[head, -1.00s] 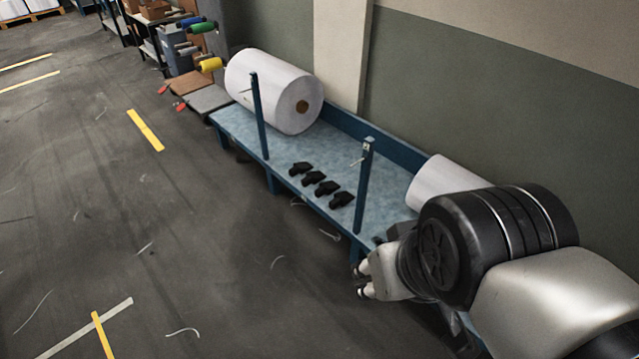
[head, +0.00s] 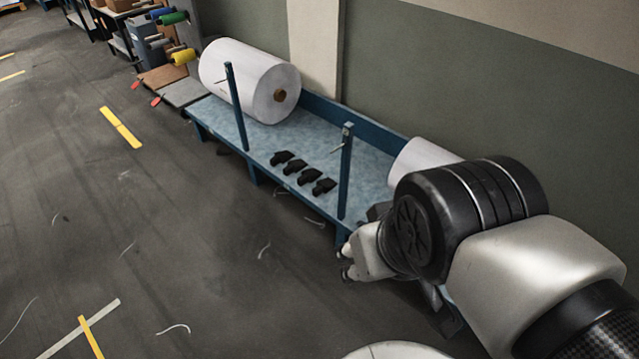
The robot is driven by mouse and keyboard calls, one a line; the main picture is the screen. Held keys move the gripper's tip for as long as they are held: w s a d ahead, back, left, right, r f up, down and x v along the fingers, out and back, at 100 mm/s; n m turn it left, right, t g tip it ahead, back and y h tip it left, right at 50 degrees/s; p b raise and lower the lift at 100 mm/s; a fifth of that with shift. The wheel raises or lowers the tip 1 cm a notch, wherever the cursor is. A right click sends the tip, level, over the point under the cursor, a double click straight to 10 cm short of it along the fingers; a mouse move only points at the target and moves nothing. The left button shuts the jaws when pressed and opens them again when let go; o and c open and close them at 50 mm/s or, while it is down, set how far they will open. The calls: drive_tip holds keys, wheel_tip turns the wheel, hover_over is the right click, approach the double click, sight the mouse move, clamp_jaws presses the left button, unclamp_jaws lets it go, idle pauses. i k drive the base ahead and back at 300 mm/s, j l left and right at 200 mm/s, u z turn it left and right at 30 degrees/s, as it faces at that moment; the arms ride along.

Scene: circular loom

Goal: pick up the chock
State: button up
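Several black chocks (head: 303,173) lie in a row on the pale blue top of a long low blue bench (head: 262,143), between two blue upright posts. Which one the task means I cannot tell. My gripper (head: 344,262) is at the front of the bench, to the right of and nearer than the chocks, apart from them. Its fingertips point left over the floor. Nothing shows in it, but the fingers are small and partly hidden by my wrist, so I cannot tell how far they are apart.
A large white roll (head: 250,80) lies on the bench's far end. Another white roll (head: 422,155) is partly hidden behind my arm. The near blue post (head: 346,172) stands between my gripper and the chocks. The floor (head: 150,230) at left is mostly clear, with scattered thread scraps.

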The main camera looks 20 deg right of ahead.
sight(325, 185)
drive_tip(key=i+z, duration=0.35)
drive_tip(key=i+j+z, duration=0.1)
drive_tip(key=z, duration=0.25)
drive_tip(key=i+j+z, duration=0.2)
drive_tip(key=z, duration=0.15)
drive_tip(key=i+j, duration=0.3)
drive_tip(key=i+j+z, duration=0.1)
drive_tip(key=i+j, duration=0.2)
drive_tip(key=j, duration=0.15)
drive_tip(key=i+j, duration=0.3)
drive_tip(key=i+j+z, duration=0.15)
drive_tip(key=j, duration=0.35)
drive_tip(key=i+j, duration=0.4)
drive_tip(key=i+j+z, duration=0.1)
drive_tip(key=i+j, duration=0.15)
drive_tip(key=j, duration=0.2)
